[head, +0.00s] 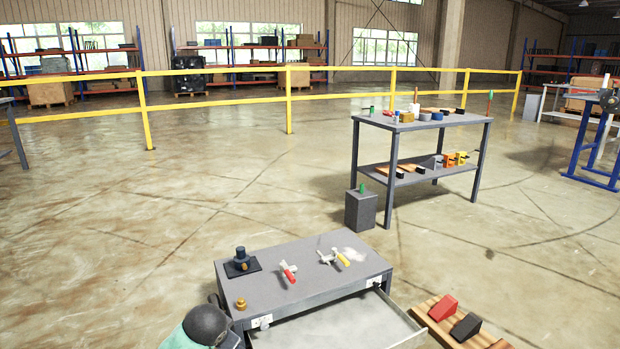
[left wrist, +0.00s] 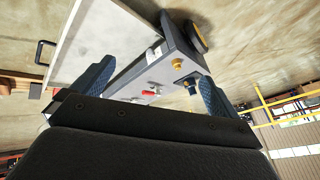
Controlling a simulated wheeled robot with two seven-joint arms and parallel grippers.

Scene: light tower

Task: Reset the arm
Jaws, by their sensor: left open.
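My left arm (head: 206,326) shows at the bottom of the head view, beside the left front corner of a grey cabinet (head: 300,262); its fingertips are hidden there. In the left wrist view, my left gripper (left wrist: 152,88) has its two blue fingers spread wide, with nothing held between them. The cabinet top and a red-handled tool (left wrist: 150,92) show beyond the fingers. My right gripper is in neither view.
The cabinet's drawer (head: 408,335) is pulled out. On top are a brass weight (head: 240,304), a black-based fixture (head: 241,264) and a yellow-handled tool (head: 343,260). A wooden pallet (head: 425,305) with red and black blocks lies right. A workbench (head: 400,125) stands behind.

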